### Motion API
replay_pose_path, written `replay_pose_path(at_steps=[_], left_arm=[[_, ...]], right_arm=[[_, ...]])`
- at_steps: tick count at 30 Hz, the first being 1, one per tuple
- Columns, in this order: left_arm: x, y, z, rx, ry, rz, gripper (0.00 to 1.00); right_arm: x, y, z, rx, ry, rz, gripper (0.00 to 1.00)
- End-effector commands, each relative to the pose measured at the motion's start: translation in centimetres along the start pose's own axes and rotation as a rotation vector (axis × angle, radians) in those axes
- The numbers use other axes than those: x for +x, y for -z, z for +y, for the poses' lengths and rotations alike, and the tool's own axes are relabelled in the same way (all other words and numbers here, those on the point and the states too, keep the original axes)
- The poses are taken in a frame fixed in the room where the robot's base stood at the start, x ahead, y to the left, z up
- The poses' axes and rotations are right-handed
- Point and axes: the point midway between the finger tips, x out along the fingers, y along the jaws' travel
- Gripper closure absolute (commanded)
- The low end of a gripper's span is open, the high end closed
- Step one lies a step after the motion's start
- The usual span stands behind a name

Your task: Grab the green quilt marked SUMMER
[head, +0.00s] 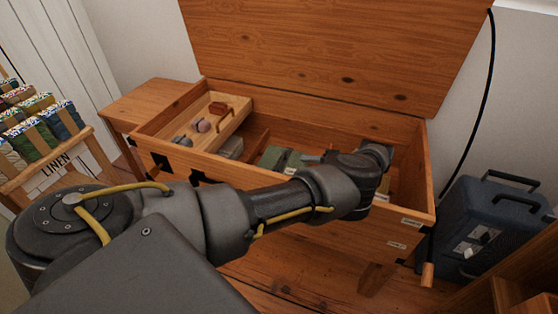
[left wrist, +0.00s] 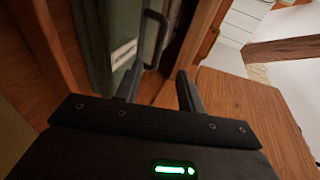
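A green folded bundle (head: 280,158) lies inside the open wooden chest, partly hidden by my left arm. In the left wrist view a green bundle (left wrist: 122,22) with a pale label shows ahead and to the left; the label is too blurred to read, so I cannot confirm SUMMER. A dark loop handle (left wrist: 156,38) stands at its side. My left gripper (left wrist: 158,82) is inside the chest, its fingers apart with nothing visible between them. The handle shows just beyond the fingertips; I cannot tell whether they touch. My right gripper is in neither view.
The chest (head: 300,228) has its lid (head: 335,50) raised and a wooden tray (head: 222,118) with small items at its left end. A side table (head: 150,97) stands behind left, a LINEN rack (head: 58,165) at far left, a blue case (head: 490,225) at right.

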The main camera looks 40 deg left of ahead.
Motion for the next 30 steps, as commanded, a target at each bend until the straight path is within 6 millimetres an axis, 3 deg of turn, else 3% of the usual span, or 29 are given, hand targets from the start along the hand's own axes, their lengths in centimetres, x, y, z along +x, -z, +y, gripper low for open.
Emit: replay_pose_path(at_steps=[5,13,23,30], left_arm=[[0.5,0.0,-0.1,0.0,0.001,-0.001,0.61],[4.6,0.0,-0.1,-0.001,0.002,-0.002,0.61],[5.8,0.1,0.0,0.0,0.0,0.0,0.61],[8.7,0.7,0.2,0.0,0.001,-0.002,0.61]], right_arm=[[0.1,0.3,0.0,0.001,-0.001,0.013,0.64],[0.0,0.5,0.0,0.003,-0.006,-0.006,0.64],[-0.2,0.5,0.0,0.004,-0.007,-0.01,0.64],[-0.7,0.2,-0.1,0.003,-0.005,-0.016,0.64]])
